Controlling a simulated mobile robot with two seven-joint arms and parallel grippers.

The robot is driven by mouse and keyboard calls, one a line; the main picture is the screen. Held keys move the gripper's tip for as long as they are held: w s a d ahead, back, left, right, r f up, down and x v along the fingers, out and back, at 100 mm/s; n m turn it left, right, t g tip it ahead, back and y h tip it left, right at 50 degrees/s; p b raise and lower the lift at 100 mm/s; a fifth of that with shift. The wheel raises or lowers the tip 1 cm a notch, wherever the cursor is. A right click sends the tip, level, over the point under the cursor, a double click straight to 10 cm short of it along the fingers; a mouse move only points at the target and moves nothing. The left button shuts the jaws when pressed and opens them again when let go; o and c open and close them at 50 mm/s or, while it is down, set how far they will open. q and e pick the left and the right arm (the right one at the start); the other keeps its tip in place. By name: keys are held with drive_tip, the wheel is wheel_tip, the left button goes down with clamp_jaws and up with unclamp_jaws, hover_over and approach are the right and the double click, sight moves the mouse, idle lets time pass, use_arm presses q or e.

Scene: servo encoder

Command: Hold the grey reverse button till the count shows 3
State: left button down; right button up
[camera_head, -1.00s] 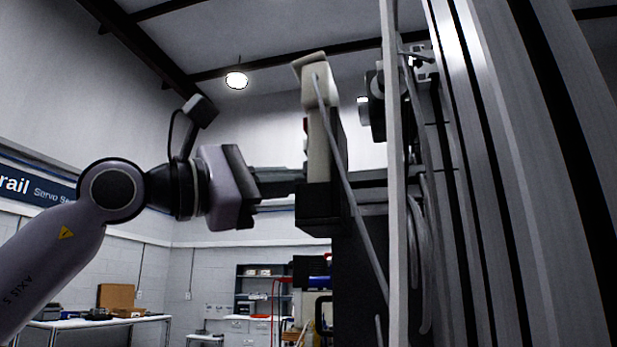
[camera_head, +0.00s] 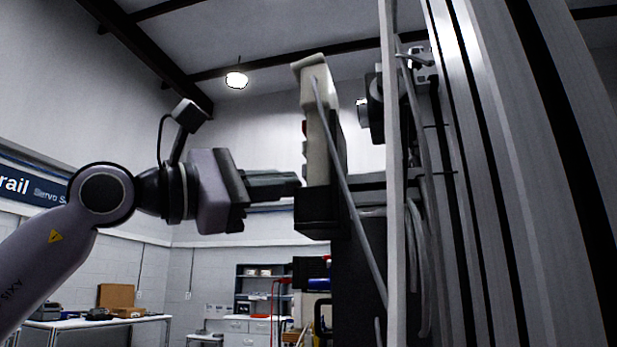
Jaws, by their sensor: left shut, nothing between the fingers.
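A beige control box (camera_head: 317,130) stands upright in a black holder (camera_head: 316,213), seen nearly edge-on. A red button (camera_head: 304,128) and a small pale bump below it stick out of its left face. I cannot make out the grey reverse button or a count display from this side. My left gripper (camera_head: 299,180) is shut and empty, pointing right. Its fingertips are at the lower left face of the box, just above the holder; I cannot tell whether they touch it. My right gripper is not in view.
A slanting grey rod (camera_head: 350,200) and a pale upright post (camera_head: 394,200) stand right of the box. Tall metal profiles (camera_head: 500,170) fill the right side. Workbenches (camera_head: 95,322) and a shelf (camera_head: 262,285) are far behind. The space left of the box is open around my arm.

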use_arm(q)
drive_tip(key=shift+a, duration=0.3)
drive_tip(key=shift+w+a+p, duration=0.2)
drive_tip(key=shift+a+p, duration=0.1)
drive_tip(key=shift+a, duration=0.55)
drive_tip(key=shift+w+a+p, duration=0.15)
drive_tip(key=shift+a+p, duration=0.1)
drive_tip(key=shift+a, duration=0.55)
drive_tip(key=shift+w+a+p, duration=0.2)
drive_tip(key=shift+a+p, duration=0.1)
drive_tip(key=shift+a, duration=0.55)
